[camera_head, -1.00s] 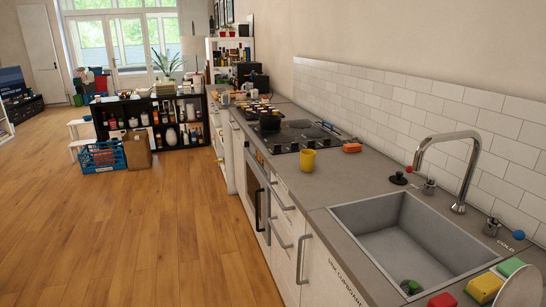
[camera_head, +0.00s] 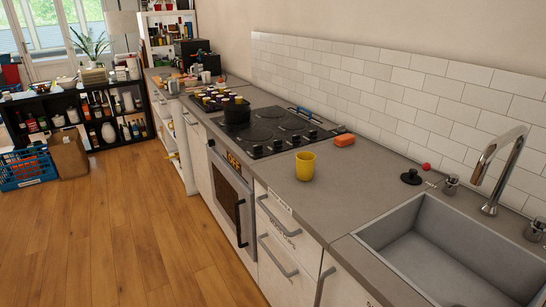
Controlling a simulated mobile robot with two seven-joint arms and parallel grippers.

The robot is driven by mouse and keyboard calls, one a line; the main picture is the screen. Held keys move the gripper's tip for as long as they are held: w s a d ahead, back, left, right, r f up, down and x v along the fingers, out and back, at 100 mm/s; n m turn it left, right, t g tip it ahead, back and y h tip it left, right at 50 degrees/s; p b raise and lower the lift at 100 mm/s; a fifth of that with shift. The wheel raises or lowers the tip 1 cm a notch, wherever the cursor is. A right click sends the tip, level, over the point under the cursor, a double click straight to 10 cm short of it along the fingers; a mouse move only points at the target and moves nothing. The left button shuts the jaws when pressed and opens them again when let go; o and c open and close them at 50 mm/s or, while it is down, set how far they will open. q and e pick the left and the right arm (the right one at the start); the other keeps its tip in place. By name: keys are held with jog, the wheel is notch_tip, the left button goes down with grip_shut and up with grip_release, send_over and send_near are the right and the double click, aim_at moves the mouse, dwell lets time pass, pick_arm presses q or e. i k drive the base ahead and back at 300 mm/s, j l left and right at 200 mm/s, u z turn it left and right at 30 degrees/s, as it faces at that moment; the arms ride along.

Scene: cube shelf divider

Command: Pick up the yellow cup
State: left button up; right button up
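The yellow cup (camera_head: 305,166) stands upright on the grey countertop (camera_head: 335,205), just in front of the black stove's near right side. Nothing touches it or blocks it from view. Neither of my grippers shows in the head view.
An orange block (camera_head: 344,140) lies behind and right of the cup. The black stove (camera_head: 272,130) holds a dark pot (camera_head: 237,113). The sink (camera_head: 450,250) with its faucet (camera_head: 497,165) is at right. Wooden floor (camera_head: 130,230) in front of the cabinets is clear.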

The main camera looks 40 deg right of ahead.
aim_at(305, 162)
jog(key=i+z, duration=0.15)
jog(key=i, duration=0.25)
jog(key=i+j+z, duration=0.2)
jog(key=i, duration=0.2)
jog(key=i+j+z, duration=0.15)
jog(key=i, duration=0.25)
jog(key=i+j+z, duration=0.1)
jog(key=z, duration=0.3)
jog(key=i+j+z, duration=0.2)
jog(key=z, duration=0.25)
jog(key=i+j+z, duration=0.25)
jog(key=z, duration=0.15)
jog(key=i+j+z, duration=0.15)
jog(key=j+z, duration=0.15)
jog(key=z, duration=0.15)
jog(key=i+j+z, duration=0.1)
jog(key=j+z, duration=0.3)
jog(key=l, duration=0.1)
